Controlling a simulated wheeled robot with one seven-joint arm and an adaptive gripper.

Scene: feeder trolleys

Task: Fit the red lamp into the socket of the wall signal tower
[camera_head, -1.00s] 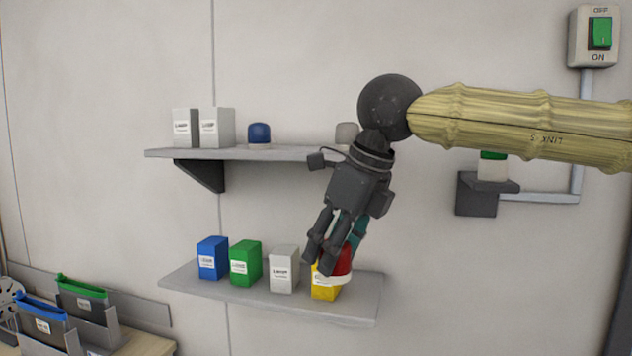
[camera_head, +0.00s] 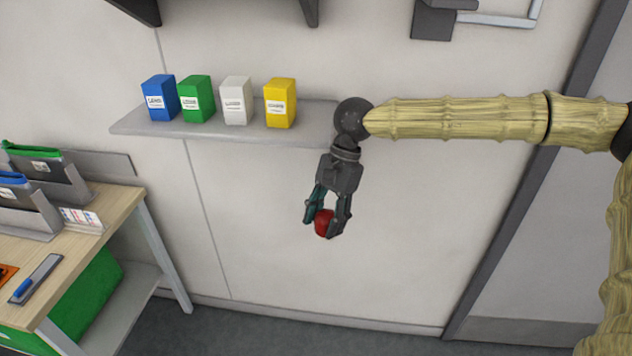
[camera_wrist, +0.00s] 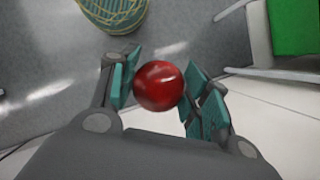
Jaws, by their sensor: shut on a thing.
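The red lamp (camera_head: 324,223) is held between the fingers of my gripper (camera_head: 327,220), in front of the wall and below the shelf in the head view. In the wrist view the lamp (camera_wrist: 158,86) shows as a round red dome between the teal finger pads of my gripper (camera_wrist: 160,92). The gripper points downward. The signal tower's socket cannot be made out; only the lower part of a dark wall bracket (camera_head: 433,22) shows at the top right of the head view.
A grey shelf (camera_head: 215,130) holds blue, green, white and yellow boxes (camera_head: 280,103). A wooden table (camera_head: 95,225) with bins stands at the left, with a green container (camera_head: 95,290) underneath. The wall below the shelf is clear, and the grey floor (camera_head: 260,330) is open.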

